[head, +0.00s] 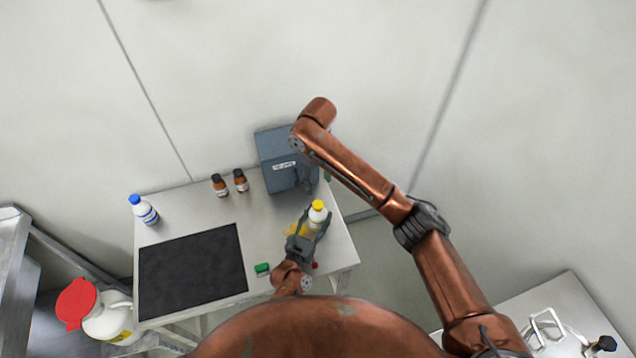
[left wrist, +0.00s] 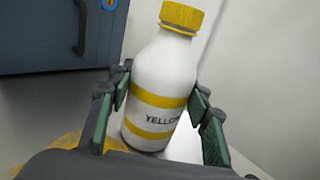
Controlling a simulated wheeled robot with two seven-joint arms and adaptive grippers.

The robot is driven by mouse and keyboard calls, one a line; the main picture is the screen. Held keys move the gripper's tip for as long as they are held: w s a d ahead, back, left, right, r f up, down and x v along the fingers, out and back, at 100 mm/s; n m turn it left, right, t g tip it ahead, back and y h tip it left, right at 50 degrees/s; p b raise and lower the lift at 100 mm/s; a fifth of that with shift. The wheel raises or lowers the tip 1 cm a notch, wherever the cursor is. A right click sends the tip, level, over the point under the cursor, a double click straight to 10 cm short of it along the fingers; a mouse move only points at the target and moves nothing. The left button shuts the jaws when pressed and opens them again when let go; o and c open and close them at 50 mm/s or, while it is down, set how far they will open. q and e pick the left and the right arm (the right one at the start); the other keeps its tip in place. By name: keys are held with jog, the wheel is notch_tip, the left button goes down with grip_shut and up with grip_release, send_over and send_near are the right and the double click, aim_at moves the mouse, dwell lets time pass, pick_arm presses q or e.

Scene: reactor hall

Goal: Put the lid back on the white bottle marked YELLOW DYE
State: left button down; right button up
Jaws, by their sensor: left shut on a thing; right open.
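The white bottle (left wrist: 165,72) has yellow bands and a label that reads "YELLOW", its end cut off by the curve. It tilts in the left wrist view. The yellow lid (left wrist: 183,15) sits on its neck; I cannot tell how tightly. In the head view the bottle (head: 312,226) and lid (head: 318,207) show at the table's right side. My left gripper (left wrist: 160,103) is shut on the bottle's body, one finger on each side.
The grey cabinet (head: 272,146) stands behind the bottle. A yellow patch (left wrist: 60,148) lies beside the bottle.

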pick_arm(q)
jog(key=c, duration=1)
grip_release()
jog(key=shift+o, duration=0.2)
jog(key=v, duration=1.2)
